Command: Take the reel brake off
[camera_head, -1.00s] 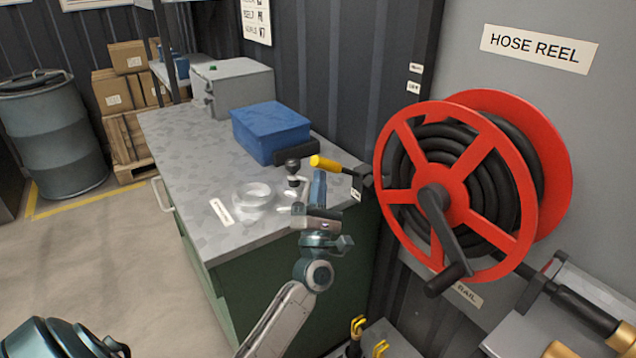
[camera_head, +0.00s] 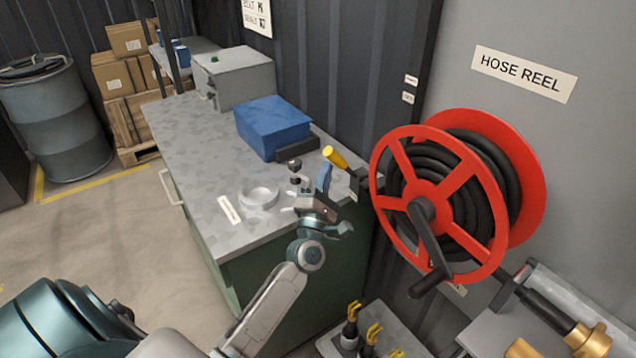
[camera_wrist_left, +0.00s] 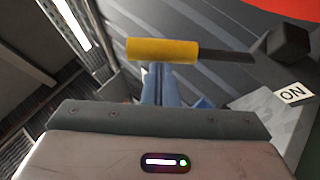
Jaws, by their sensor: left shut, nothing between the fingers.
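The reel brake is a lever with a yellow grip (camera_head: 335,157) on a dark bar, at a dark block (camera_head: 359,181) left of the red hose reel (camera_head: 440,200). The lever slants up and to the left. My left gripper (camera_head: 324,178) is shut and empty, its blue fingers just below the grip. In the left wrist view the yellow grip (camera_wrist_left: 163,50) lies across the end of the blue fingers (camera_wrist_left: 160,84), against or very near them. A label reading "ON" (camera_wrist_left: 293,94) is beside the lever's mount. My right gripper is not in view.
A workbench (camera_head: 190,150) carries a blue box (camera_head: 272,128), a grey case (camera_head: 240,78), a round clear dish (camera_head: 260,197) and a black-knobbed item (camera_head: 295,166). The reel's crank (camera_head: 428,238) hangs in front. Yellow-tipped items (camera_head: 373,335) stand below.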

